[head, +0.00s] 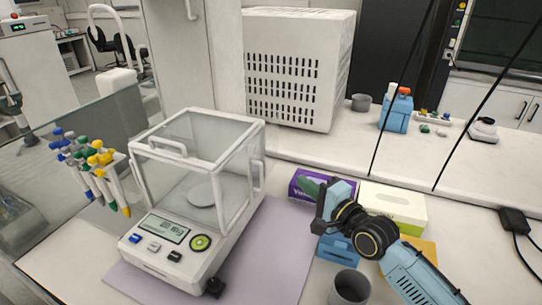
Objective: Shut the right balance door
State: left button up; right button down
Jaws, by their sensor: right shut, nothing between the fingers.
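The balance (190,200) stands on the left half of the bench, a white body with a clear glass draft shield, a round pan (202,194) inside and a lit display in front. The right balance door (240,185) is the clear panel on the shield's right side. Its white handle (259,174) sits toward the rear; how far the door stands open is hard to tell. My right gripper (322,206) is shut and empty, to the right of the balance and apart from the door and handle. My left gripper is not in view.
Several coloured pipettes (98,165) hang left of the balance. A purple box (308,184), a white and green box (394,204) and a grey cup (350,288) are close around my right arm. The mauve mat (268,250) right of the balance is mostly clear.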

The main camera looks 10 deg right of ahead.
jog(key=b+x, duration=0.1)
jog(key=x, duration=0.9)
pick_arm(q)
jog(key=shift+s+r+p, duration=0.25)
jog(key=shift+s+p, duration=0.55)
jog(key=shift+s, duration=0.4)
pick_arm(e)
jog(key=s+a, duration=0.3)
jog(key=shift+s+r, duration=0.1)
jog(key=shift+s, duration=0.2)
